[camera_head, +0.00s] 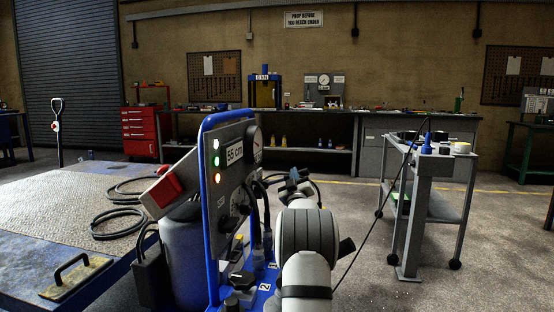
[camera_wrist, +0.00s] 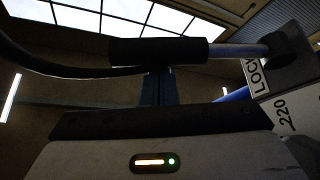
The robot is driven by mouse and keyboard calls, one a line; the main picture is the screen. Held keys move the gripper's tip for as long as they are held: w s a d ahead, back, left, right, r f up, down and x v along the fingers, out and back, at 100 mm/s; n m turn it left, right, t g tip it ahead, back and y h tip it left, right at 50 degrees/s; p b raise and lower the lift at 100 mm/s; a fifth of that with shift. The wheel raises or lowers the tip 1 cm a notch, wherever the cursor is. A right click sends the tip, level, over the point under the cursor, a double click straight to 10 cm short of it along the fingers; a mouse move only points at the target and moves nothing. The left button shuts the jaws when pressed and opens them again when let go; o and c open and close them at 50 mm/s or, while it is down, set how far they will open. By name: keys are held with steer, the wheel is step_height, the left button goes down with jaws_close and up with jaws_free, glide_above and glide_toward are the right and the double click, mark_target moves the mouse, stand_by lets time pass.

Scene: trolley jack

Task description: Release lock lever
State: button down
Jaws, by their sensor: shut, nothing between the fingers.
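The lock lever (camera_wrist: 158,51) shows in the wrist view as a thick black grip on a metal rod. The rod runs right to a pivot by a plate (camera_wrist: 262,78) whose label reads as "LOCK", partly cut off. My gripper (camera_wrist: 160,85) is shut and empty, its dark fingers upright in the middle of the wrist view. Their upper ends meet the lower edge of the grip in the picture; I cannot tell whether they touch. In the head view my gripper (camera_head: 294,178) is small and dark, right of the control panel (camera_head: 232,165). I cannot make out the lever there.
The panel has a blue tube frame (camera_head: 206,215), a "55 cm" display and a gauge. A blue platform (camera_head: 60,200) with cables lies left. A grey trolley (camera_head: 430,165) stands right, with open floor before it. A dark cable (camera_wrist: 60,68) crosses the wrist view's upper left.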

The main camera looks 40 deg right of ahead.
steer(key=p+v, duration=0.1)
steer(key=v, duration=0.6)
steer(key=shift+s+a, duration=0.2)
steer(key=shift+s, duration=0.05)
steer(key=shift+f, duration=0.15)
